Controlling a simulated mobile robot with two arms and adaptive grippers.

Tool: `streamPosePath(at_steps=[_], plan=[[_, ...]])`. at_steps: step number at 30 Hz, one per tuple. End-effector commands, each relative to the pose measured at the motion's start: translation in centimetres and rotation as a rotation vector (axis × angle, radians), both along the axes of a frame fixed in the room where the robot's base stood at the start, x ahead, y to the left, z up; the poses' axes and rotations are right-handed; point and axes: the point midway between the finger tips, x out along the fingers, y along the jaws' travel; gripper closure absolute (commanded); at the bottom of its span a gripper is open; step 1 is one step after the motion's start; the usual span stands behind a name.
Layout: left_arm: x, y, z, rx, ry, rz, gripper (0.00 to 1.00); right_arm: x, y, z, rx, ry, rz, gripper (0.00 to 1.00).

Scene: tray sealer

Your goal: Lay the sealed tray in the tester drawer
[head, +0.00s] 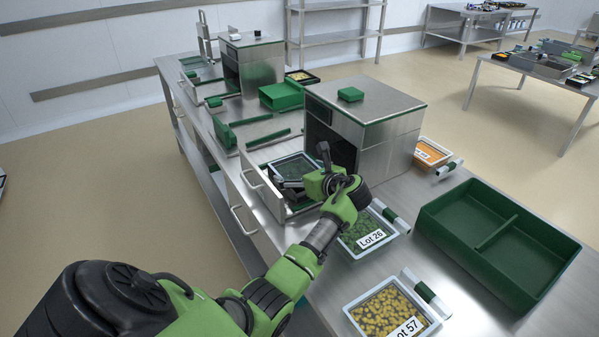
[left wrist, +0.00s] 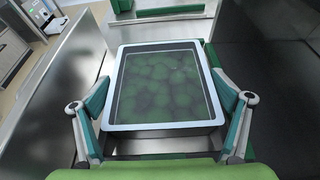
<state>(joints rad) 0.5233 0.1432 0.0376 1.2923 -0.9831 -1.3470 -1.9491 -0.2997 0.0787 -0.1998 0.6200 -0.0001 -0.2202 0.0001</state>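The sealed tray (head: 297,165), pale-rimmed with a dark film over green contents, is level within the outline of the open tester drawer (head: 261,189). Whether it rests on the drawer floor is hidden. My left gripper (head: 305,172) reaches over the drawer's near right side. In the left wrist view the sealed tray (left wrist: 163,125) lies between the teal pads of my left gripper (left wrist: 161,78), whose tips meet its two side rims. My right gripper is in neither view.
The steel tester (head: 375,135) with a green block on top stands behind the drawer. Lot 26 tray (head: 345,248) and Lot 57 tray (head: 362,325) stand on the bench at the right. A divided green crate (head: 520,290) is farther right. An orange-filled tray (head: 425,166) sits beside the tester.

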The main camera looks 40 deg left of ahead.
Motion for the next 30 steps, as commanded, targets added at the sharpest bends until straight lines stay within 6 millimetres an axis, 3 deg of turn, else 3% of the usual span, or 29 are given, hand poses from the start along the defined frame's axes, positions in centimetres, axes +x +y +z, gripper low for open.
streamPosePath(at_steps=[11,14,24,30], plan=[[-0.1,-0.3,0.3,0.000,0.000,-0.001,0.00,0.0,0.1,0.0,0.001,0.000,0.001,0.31],[-0.3,-1.5,0.9,0.000,-0.002,-0.001,0.00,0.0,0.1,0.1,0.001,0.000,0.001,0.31],[-2.2,-7.8,3.5,-0.002,-0.002,-0.002,0.00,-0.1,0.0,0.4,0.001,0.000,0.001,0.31],[-2.9,-10.1,4.5,-0.001,-0.001,-0.001,0.00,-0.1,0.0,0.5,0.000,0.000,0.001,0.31]])
